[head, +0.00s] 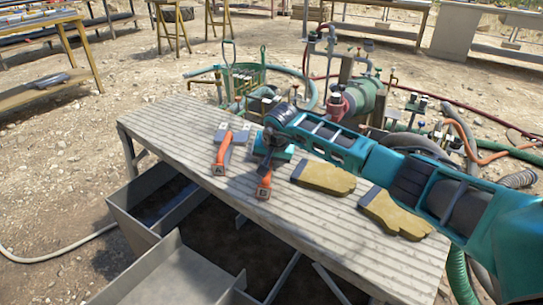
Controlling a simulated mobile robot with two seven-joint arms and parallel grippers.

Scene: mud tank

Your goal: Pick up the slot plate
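My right arm reaches in from the right across the wooden table (165,125). Its gripper (267,164) is over the far part of the table, pointing down at the orange-handled tool marked B (264,187). The fingers are small and dark, so I cannot tell whether they are open, shut or touching it. An orange-handled tool marked A (221,152) lies to its left, with a grey flat piece (241,137) beside it. I cannot tell for certain which piece is the slot plate; the wrist hides part of this area. My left gripper is out of view.
Two yellow gloves (323,177) (392,213) lie to the right on the table, under my arm. Grey open-topped tanks (150,205) stand in front. Pipes, valves and hoses (365,100) crowd behind the table. The left end of the tabletop is clear.

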